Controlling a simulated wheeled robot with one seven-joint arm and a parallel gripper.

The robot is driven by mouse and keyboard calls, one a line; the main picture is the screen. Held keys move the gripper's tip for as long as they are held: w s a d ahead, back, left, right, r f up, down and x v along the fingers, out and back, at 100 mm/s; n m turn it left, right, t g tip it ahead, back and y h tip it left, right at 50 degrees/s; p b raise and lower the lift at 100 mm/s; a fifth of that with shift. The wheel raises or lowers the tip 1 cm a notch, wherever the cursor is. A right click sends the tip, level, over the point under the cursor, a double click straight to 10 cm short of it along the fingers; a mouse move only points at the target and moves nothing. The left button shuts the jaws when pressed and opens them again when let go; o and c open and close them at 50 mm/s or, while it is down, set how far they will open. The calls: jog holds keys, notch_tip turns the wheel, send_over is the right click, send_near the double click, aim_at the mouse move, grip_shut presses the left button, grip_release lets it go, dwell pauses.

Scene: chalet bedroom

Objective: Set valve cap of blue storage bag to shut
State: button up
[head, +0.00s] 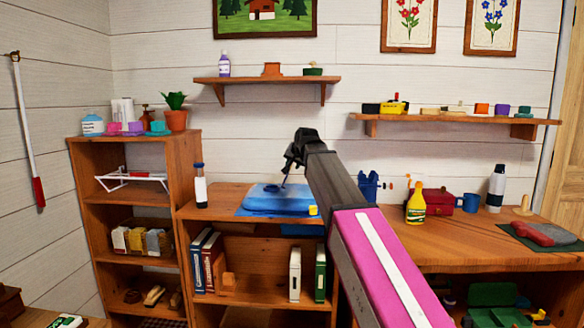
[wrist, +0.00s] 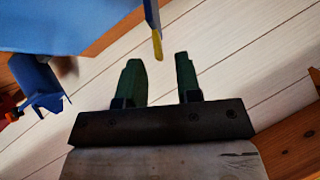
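The blue storage bag (head: 278,199) lies flat on a blue mat (head: 243,212) on top of the low bookcase. A small yellow part (head: 313,210) shows at its right front corner; I cannot tell whether it is the valve cap. My gripper (head: 287,170) is above the bag, pointing down. In the wrist view my gripper (wrist: 159,62) has its two dark green fingers apart with nothing between them. A thin blue piece with a yellow tip (wrist: 157,45) shows just beyond the fingertips, apparently not touching them. The cap's position is not clear.
A white and dark bottle (head: 200,187) stands left of the bag. Right of my arm are a blue stand (head: 368,187), a yellow bottle (head: 416,205) and a red box (head: 440,200) on the desk. A wall shelf (head: 265,80) is above. Bare wood lies at the desk's front.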

jog(key=shift+x, duration=1.45)
grip_shut()
